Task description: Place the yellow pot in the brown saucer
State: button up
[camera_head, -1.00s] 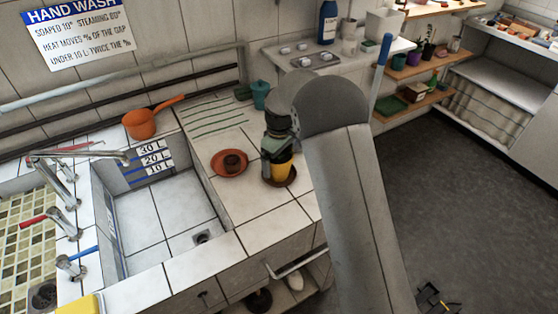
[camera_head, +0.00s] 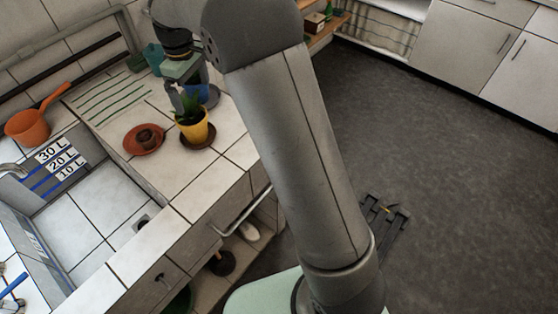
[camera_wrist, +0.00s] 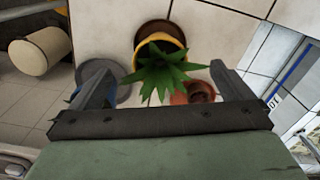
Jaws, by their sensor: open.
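The yellow pot (camera_head: 193,133) holds a spiky green plant (camera_head: 188,106) and stands upright in the brown saucer (camera_head: 211,139) on the tiled counter. In the wrist view, the yellow pot (camera_wrist: 174,40) is partly hidden by its leaves, and the rim of the brown saucer (camera_wrist: 152,27) shows behind it. My gripper (camera_head: 188,90) is open and empty, above and behind the pot in the head view. In the wrist view, my gripper's fingers (camera_wrist: 158,68) are wide apart, with the plant showing between them and nothing held.
A terracotta saucer (camera_head: 132,139) with a small brown pot (camera_head: 148,138) stands left of the yellow pot. A blue pot (camera_head: 198,91) on a grey saucer (camera_head: 213,97) is behind it. The sink (camera_head: 75,225) and orange saucepan (camera_head: 30,127) are further left.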

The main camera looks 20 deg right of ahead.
jog(key=s+d+r+m, duration=0.3)
jog(key=s+d, duration=0.4)
jog(key=s, duration=0.2)
jog(key=s+d+f+m, duration=0.2)
jog(key=s+d+m, duration=0.1)
jog(key=s, duration=0.9)
jog(key=s+d+f+m, duration=0.2)
jog(key=s+d, duration=0.3)
jog(key=s, duration=0.7)
jog(key=shift+f+m, duration=0.2)
jog(key=shift+m, duration=0.7)
